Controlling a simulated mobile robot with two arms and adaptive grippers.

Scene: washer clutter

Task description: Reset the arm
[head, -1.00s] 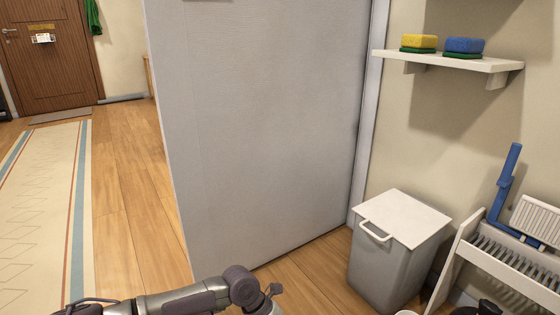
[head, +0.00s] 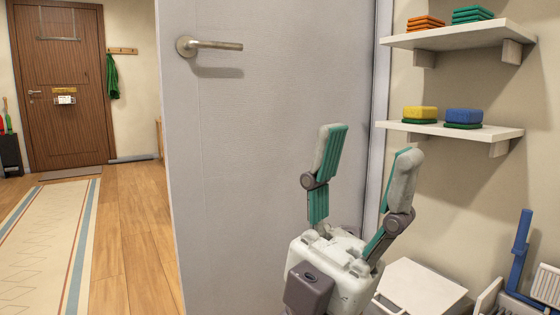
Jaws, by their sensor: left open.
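My left gripper (head: 362,168) stands upright in the lower middle of the head view. Its two fingers with green pads are spread apart and nothing is between them. Behind it is a light grey door (head: 250,150) with a metal lever handle (head: 210,45) at the upper left. The gripper is to the right of and below the handle. My right gripper does not show.
Shelves on the right wall hold sponges, among them a yellow one (head: 420,113) and a blue one (head: 464,116). A white-lidded bin (head: 425,288) is partly hidden behind the gripper. A rug (head: 50,235) and open wood floor (head: 130,220) lie left.

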